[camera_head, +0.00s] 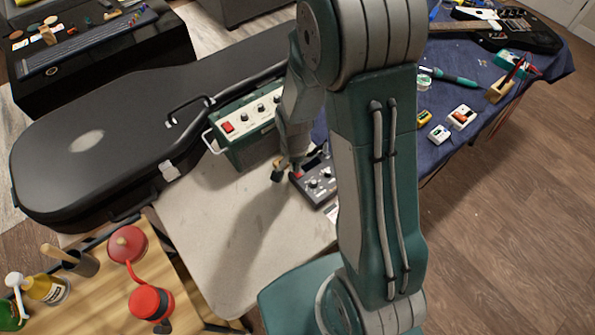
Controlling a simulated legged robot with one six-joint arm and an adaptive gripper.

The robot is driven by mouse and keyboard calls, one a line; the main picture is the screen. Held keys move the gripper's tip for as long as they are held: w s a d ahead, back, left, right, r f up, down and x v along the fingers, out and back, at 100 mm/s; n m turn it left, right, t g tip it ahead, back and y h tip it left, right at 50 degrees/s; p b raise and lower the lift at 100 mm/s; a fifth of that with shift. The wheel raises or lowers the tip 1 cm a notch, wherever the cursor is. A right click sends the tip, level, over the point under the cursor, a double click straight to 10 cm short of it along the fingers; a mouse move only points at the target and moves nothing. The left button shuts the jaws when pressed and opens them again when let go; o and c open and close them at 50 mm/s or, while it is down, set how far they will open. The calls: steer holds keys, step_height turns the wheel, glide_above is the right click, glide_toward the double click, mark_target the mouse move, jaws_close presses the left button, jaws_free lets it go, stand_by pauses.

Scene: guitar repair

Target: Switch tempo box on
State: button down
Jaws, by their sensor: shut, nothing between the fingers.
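A dark grey box with knobs (322,184), which looks like the tempo box, lies on the pale table, partly hidden behind my arm. A small red part shows at its left end, close to my fingers. My gripper (280,171) points down at the left edge of this box. It is shut and holds nothing. I cannot tell whether it touches the box. A green box with a cream front panel (246,121) stands just behind, with a red switch (228,127) and several knobs. Whether either box is on cannot be told.
A black guitar case (95,150) lies to the left. A blue-covered bench (455,105) at the right holds an electric guitar (505,30) and small tools. A wooden table (95,300) with bottles and red containers is at front left. The pale table's front (215,235) is clear.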

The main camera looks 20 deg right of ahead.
steer(key=shift+f, duration=0.1)
steer(key=shift+r, duration=3.5)
steer(key=shift+r, duration=0.2)
steer(key=s+r+n+t, duration=0.2)
steer(key=s+r+n, duration=0.2)
steer(key=s+r, duration=0.3)
steer(key=s+r+n+t, duration=0.3)
steer(key=s+r, duration=0.4)
steer(key=r, duration=0.7)
steer(key=shift+r+n+t, duration=0.3)
steer(key=shift+r+n, duration=0.1)
steer(key=shift+n, duration=0.3)
steer(key=shift+s+d, duration=0.1)
steer(key=shift+s, duration=0.05)
